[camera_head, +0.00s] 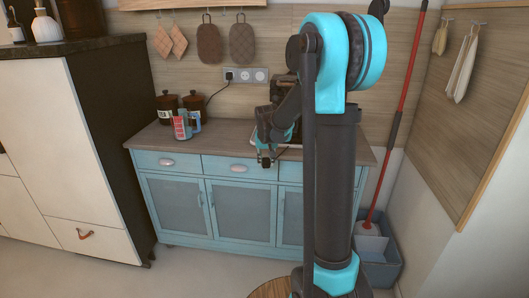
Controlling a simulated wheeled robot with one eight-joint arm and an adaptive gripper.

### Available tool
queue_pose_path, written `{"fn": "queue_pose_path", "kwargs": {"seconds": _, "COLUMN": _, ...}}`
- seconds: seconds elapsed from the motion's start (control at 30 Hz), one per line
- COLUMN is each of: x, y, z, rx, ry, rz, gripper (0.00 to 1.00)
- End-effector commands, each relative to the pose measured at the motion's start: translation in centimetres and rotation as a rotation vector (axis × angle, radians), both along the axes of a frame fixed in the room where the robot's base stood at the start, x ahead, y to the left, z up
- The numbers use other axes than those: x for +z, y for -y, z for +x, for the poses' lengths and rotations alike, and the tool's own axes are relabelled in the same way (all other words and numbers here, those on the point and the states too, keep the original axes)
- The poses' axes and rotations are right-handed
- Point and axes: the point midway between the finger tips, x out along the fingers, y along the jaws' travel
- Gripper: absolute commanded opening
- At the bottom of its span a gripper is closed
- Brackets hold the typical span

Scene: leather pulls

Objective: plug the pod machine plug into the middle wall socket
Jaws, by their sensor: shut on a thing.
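The wall socket strip (246,75) is on the wood-look wall above the blue cabinet. A black plug (229,75) sits in its left socket, with a black cable running down to the left. The middle socket (244,75) looks empty. My gripper (266,157) is in front of the cabinet's front edge, below and in front of the sockets. It is shut on a small dark thing, apparently the pod machine plug, mostly hidden by the fingers. A dark shape (285,91), perhaps the pod machine, is largely hidden behind my arm.
The blue cabinet's wooden top (225,138) is mostly bare left of my gripper. Brown jars (168,106) and a red-and-white can (181,127) stand at its left. Potholders (209,43) hang above. A red-handled mop (402,110) leans at right. A tall white cabinet (40,130) stands left.

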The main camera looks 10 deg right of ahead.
Motion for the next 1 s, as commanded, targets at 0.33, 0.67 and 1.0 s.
{"fn": "queue_pose_path", "kwargs": {"seconds": 0.33, "x": -7.2, "y": 1.6, "z": -0.3, "rx": 0.107, "ry": 0.005, "rz": 0.0, "gripper": 0.03}}
{"fn": "queue_pose_path", "kwargs": {"seconds": 0.67, "x": -9.8, "y": 2.1, "z": -0.9, "rx": 0.156, "ry": 0.01, "rz": -0.001, "gripper": 0.03}}
{"fn": "queue_pose_path", "kwargs": {"seconds": 1.0, "x": -9.7, "y": 2.1, "z": -0.9, "rx": 0.155, "ry": 0.01, "rz": 0.0, "gripper": 0.03}}
